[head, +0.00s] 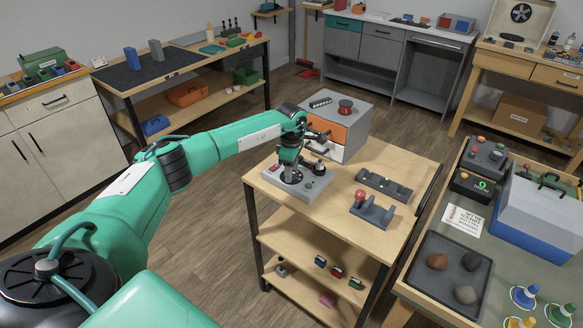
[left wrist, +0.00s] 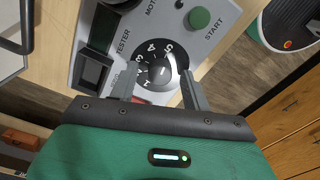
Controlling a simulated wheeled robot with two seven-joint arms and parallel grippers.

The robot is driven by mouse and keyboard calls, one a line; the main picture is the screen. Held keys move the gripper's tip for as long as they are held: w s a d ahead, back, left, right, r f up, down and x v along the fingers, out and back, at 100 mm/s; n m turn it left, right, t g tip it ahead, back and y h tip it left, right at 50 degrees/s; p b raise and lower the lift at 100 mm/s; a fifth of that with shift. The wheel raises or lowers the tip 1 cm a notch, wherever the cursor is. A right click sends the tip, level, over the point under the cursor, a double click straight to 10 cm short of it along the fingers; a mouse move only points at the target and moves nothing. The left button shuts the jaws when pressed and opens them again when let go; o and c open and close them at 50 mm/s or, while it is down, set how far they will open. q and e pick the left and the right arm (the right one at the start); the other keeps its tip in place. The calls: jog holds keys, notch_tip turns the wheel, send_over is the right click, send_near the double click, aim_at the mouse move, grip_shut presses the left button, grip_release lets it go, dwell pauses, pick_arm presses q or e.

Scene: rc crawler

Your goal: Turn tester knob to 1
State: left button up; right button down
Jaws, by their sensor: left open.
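The motor tester (head: 291,187) is a grey box on the near left part of the wooden cart's top. In the left wrist view its panel (left wrist: 213,40) shows the words TESTER and START. The tester knob (left wrist: 160,72) is a black round dial ringed by white numbers. Which number it points to is not clear. In the head view my left gripper (head: 290,168) is over the tester and hides the knob.
A grey drawer unit (head: 357,112) with an orange drawer stands behind the tester. Two dark grey holders (head: 384,187) (head: 372,214) lie to the right on the cart (head: 328,219). A bench with a blue and grey toolbox (head: 540,213) and a tray (head: 449,292) stands further right.

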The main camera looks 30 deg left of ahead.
pick_arm(q)
jog(key=shift+c, duration=0.5)
pick_arm(e)
jog(key=shift+a, duration=0.3)
pick_arm(q)
jog(key=c, duration=0.9)
